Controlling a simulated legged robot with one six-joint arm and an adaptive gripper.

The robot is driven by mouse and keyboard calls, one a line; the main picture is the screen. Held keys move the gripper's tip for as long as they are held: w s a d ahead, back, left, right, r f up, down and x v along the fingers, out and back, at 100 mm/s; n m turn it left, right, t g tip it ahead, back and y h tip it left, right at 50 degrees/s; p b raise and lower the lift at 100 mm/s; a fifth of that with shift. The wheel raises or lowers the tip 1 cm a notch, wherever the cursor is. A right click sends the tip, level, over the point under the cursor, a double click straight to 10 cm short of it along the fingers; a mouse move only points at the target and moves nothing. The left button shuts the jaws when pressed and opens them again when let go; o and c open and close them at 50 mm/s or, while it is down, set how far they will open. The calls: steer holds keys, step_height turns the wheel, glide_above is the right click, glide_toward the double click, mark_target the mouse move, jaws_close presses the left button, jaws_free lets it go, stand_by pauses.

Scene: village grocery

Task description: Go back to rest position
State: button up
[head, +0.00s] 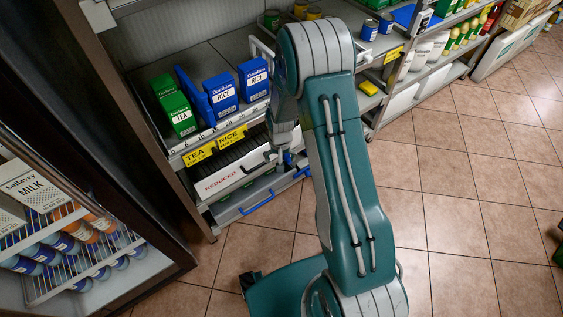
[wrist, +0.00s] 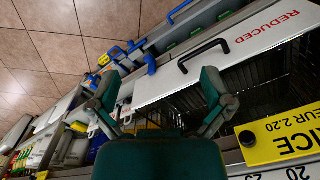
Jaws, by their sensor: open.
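My gripper (wrist: 160,84) is open and empty in the wrist view, its two green fingers spread apart. In the head view my gripper (head: 284,146) hangs below the bent wrist, in front of the lower shelf. It is close to the white front marked REDUCED (head: 222,182), which also shows in the wrist view (wrist: 225,55) with its black handle. I cannot tell whether a finger touches that front. My teal arm stretches up across the middle of the head view and partly hides the shelves.
A blue handle (head: 258,203) sits low at the front. A fridge with milk (head: 38,187) stands left. Tiled floor (head: 460,200) is clear on the right.

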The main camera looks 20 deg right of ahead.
steer(key=shift+f, duration=0.1)
steer(key=s+r+n+t, duration=0.1)
steer(key=s+r, duration=0.2)
steer(key=r, duration=0.9)
steer(key=s+r+t, duration=0.2)
steer(key=r, duration=1.1)
steer(key=s+r+n+t, duration=0.1)
steer(key=s+r, duration=0.5)
steer(key=s, duration=0.3)
steer(key=s+a+r+t, duration=0.1)
steer(key=s+r, duration=0.5)
steer(key=s, duration=0.3)
steer(key=shift+s+r+n+t, duration=0.3)
steer(key=shift+s+r+n, duration=0.05)
steer(key=shift+n, duration=0.05)
